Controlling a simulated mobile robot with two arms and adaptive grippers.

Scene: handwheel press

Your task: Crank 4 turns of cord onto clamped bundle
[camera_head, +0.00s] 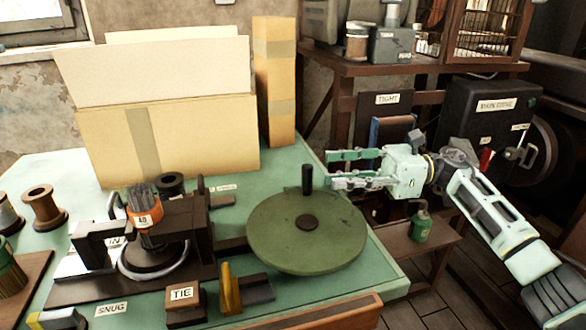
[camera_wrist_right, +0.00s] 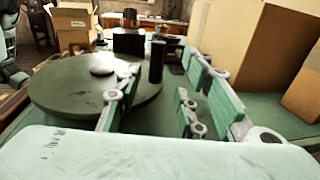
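The green handwheel (camera_head: 306,236) lies flat on the table, its dark upright handle (camera_head: 307,180) at the far rim. My right gripper (camera_head: 331,170) is open and empty, its fingers pointing left at the handle with a small gap. In the right wrist view the handle (camera_wrist_right: 156,62) appears between the spread fingers, beyond their tips. The dark bundle (camera_head: 143,196), with an orange band labelled 40, stands upright in the dark clamp press (camera_head: 190,222), above a pale ring (camera_head: 153,270).
Cardboard boxes (camera_head: 190,135) stand at the table's back, with a tall narrow box (camera_head: 274,90) beside them. A TIE block (camera_head: 184,304) and a yellow lever (camera_head: 230,288) sit in front. Spools (camera_head: 44,208) stand left. A green can (camera_head: 420,222) is on the low shelf right.

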